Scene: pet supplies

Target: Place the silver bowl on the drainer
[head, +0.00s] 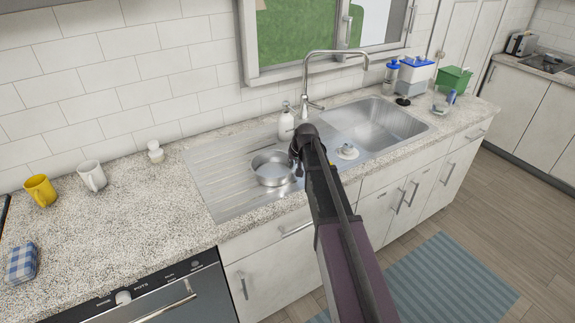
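The silver bowl (270,168) is upright on the right part of the ribbed metal drainer (215,180), left of the sink (375,128). My gripper (296,165) is at the bowl's right rim, partly hidden by my own arm, which reaches in from the lower right. I cannot tell whether its fingers touch the rim or how far they are apart.
A white soap bottle (286,122) and the tap (310,85) stand behind the bowl. A small white item (347,151) sits near the sink's front left edge. Yellow (40,190) and white (91,175) mugs stand at the left. The drainer's left part is clear.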

